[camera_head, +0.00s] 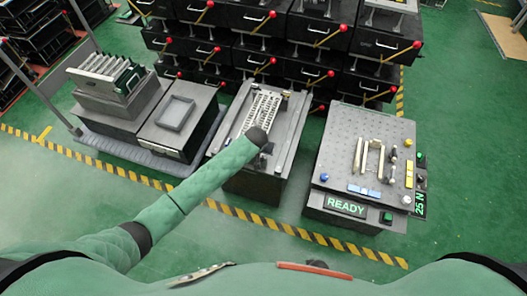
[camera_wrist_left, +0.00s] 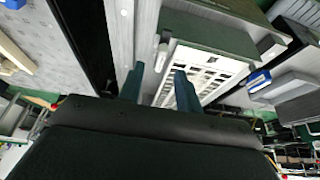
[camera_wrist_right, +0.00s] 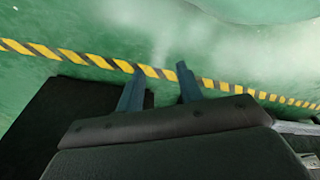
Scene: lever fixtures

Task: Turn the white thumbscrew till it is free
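A small whitish round knob (camera_head: 406,199), which looks like the white thumbscrew, sits at the front right corner of the grey perforated plate (camera_head: 340,150) on the right-hand stand. Its thread is too small to make out. My left gripper (camera_wrist_left: 159,70) is open and empty, with its fingers apart over the middle stand; a white slotted rack (camera_wrist_left: 205,72) lies beyond them. In the head view my left wrist hides its fingers. My right gripper (camera_wrist_right: 160,69) is open and empty above the green floor. It is not visible in the head view.
The plate also bears a blue knob (camera_head: 324,177), a yellow knob (camera_head: 408,142) and upright beige bars (camera_head: 376,157). A READY display (camera_head: 346,206) and a "25 N" display (camera_head: 420,203) are on the right stand. A tray bench (camera_head: 172,113) stands left; black drawers (camera_head: 260,45) fill the back.

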